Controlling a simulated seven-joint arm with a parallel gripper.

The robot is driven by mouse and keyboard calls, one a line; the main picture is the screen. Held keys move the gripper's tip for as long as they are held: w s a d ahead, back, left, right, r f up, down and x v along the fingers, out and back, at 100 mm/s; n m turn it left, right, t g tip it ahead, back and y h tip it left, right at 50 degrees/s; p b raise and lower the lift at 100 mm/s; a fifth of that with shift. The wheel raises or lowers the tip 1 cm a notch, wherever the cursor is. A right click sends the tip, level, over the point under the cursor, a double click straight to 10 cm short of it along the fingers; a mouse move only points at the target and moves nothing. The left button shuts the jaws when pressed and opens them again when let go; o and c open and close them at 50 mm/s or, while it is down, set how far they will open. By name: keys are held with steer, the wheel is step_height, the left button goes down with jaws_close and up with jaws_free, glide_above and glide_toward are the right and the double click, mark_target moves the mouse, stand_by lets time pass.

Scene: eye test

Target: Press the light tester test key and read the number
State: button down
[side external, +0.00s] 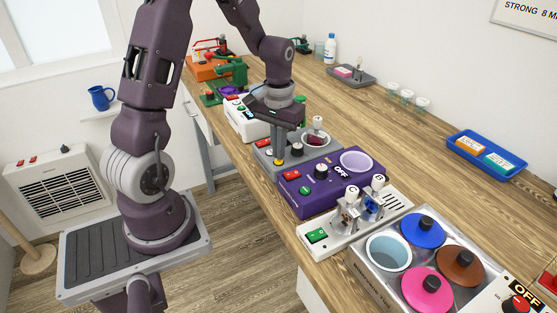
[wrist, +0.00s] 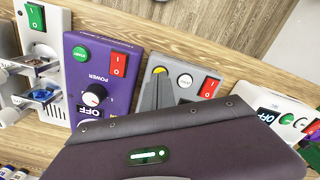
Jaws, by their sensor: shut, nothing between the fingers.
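The grey tester (side external: 262,158) stands on the bench between a purple device and a white one; I cannot read a name on it. In the wrist view the grey tester (wrist: 186,66) shows a yellow round key (wrist: 158,70), a white round key (wrist: 185,80) and a red rocker switch (wrist: 209,87). My gripper (side external: 279,161) is shut and empty, pointing down over the tester's front. In the wrist view its fingertips (wrist: 160,77) are right at the yellow key; I cannot tell whether they touch it. My gripper's body hides the tester's display, so no number is readable.
The purple device (side external: 325,172) beside it reads OFF. A white device (wrist: 283,113) also reads OFF. A white stand with clear and blue parts (side external: 355,220) and a steel box with coloured lids (side external: 385,285) are nearer the camera. A blue tray (side external: 460,143) lies near the wall.

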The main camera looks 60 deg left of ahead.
steer(key=shift+f, duration=0.6)
stand_by(0.3)
step_height(320, 180, up, 8)
stand_by(0.6)
steer(key=s+d+r+m+t, duration=0.3)
steer(key=s+d+r, duration=0.3)
steer(key=d+r, duration=0.35)
steer(key=s+d+r+m+t, duration=0.1)
steer(key=s+d+m+t, duration=0.1)
steer(key=s+d, duration=0.4)
steer(key=s+m, duration=0.1)
steer(key=s, duration=0.2)
steer(key=shift+s+d+r+t, duration=0.2)
steer(key=shift+s+d+t, duration=0.1)
steer(key=shift+s, duration=0.1)
steer(key=shift+a, duration=0.1)
stand_by(1.0)
